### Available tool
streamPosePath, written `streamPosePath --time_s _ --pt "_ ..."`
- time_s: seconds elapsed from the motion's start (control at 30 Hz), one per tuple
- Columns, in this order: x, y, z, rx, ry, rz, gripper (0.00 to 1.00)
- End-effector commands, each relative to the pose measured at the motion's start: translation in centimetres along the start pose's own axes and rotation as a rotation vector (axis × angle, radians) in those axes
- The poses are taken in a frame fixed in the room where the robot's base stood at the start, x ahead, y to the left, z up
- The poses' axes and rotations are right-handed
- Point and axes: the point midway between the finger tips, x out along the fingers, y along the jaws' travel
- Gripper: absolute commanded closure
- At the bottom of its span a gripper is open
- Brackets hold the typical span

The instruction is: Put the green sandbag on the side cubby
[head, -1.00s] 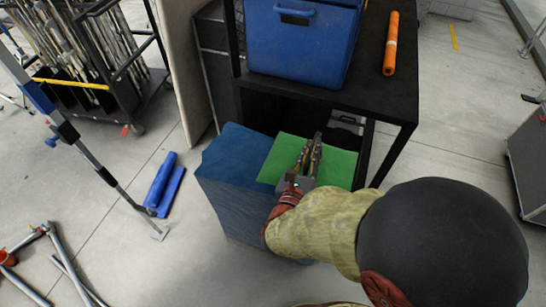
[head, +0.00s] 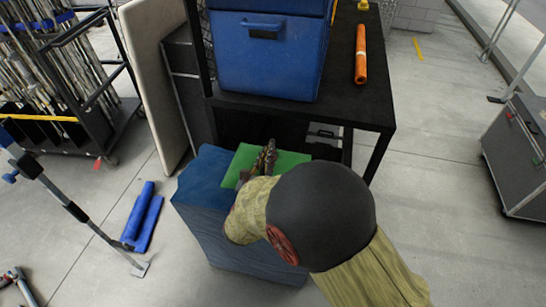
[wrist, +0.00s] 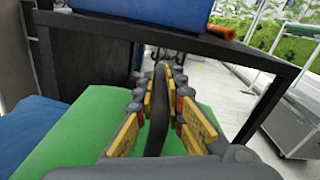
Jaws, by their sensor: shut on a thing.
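The green sandbag (head: 290,159) is a flat bright green slab at the near side of the black shelf unit, over the top of the blue block (head: 225,220). It fills both sides of the wrist view (wrist: 75,130). My gripper (head: 267,157) is at its middle. In the wrist view, the yellow-padded fingers (wrist: 160,88) are closed about a dark upright strap on the bag. Whether the bag touches the block is hidden. The black shelf unit (head: 350,108) has an open space below its top, just beyond the bag; I cannot tell if this is the side cubby.
A blue bin (head: 265,60) and an orange roll (head: 361,55) are on the shelf top. A shelf leg stands right of the bag. Blue rolls (head: 143,215) and a stand are on the floor at left. A grey case (head: 515,150) is at right.

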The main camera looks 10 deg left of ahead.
Motion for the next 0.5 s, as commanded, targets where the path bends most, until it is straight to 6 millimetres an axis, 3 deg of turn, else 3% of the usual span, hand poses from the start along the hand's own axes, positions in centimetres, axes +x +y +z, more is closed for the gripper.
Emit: streamPosePath --time_s 0.5 --pt "1.6 2.1 -1.7 0.006 -0.010 -0.003 1.00"
